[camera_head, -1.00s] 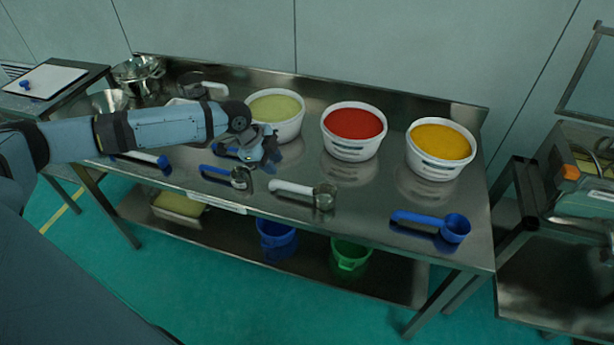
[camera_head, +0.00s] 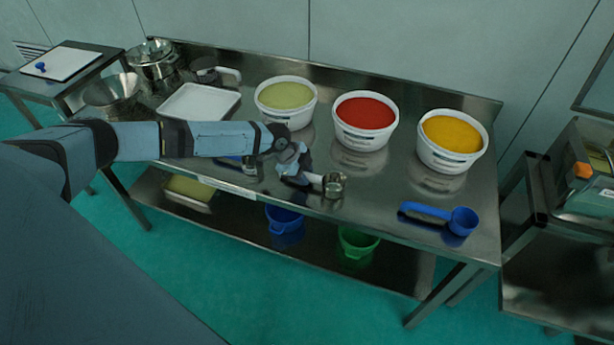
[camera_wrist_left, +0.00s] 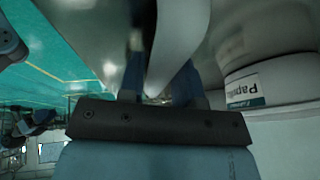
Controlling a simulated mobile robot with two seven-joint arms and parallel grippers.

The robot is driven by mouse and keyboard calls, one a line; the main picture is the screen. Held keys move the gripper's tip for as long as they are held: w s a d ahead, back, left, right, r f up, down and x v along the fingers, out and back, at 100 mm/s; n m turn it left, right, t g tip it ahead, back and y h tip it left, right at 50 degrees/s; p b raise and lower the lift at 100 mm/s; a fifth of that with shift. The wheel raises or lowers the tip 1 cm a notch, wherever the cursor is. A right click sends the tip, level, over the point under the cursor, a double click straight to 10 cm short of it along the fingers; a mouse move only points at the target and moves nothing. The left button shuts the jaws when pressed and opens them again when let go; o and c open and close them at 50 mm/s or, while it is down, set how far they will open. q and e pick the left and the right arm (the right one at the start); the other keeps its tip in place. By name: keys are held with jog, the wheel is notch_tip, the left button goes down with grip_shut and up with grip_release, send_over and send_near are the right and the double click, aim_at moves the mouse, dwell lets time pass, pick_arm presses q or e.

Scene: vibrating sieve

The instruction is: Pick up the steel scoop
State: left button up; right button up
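The steel scoop (camera_head: 334,184) lies on the steel table near its front edge, its small metal cup to the right. Most of its white handle is hidden by my left gripper in the head view. My left gripper (camera_head: 301,175) is down at the handle, with its fingers spread on either side of it. In the left wrist view the white handle (camera_wrist_left: 180,40) runs between the two dark fingers (camera_wrist_left: 158,85); small gaps are hard to judge there. The scoop rests on the table. My right gripper is not in view.
Tubs of green (camera_head: 286,97), red (camera_head: 365,113) and yellow (camera_head: 452,134) contents stand behind. A blue scoop (camera_head: 462,221) lies at the right; another small scoop (camera_head: 249,165) is partly behind my arm. A white tray (camera_head: 198,102) and metal pots stand at the left.

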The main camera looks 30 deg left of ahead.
pick_arm(q)
jog(key=shift+w+d+f, duration=0.15)
jog(key=shift+f, duration=0.35)
jog(key=c, duration=0.5)
jog(key=shift+c, duration=0.2)
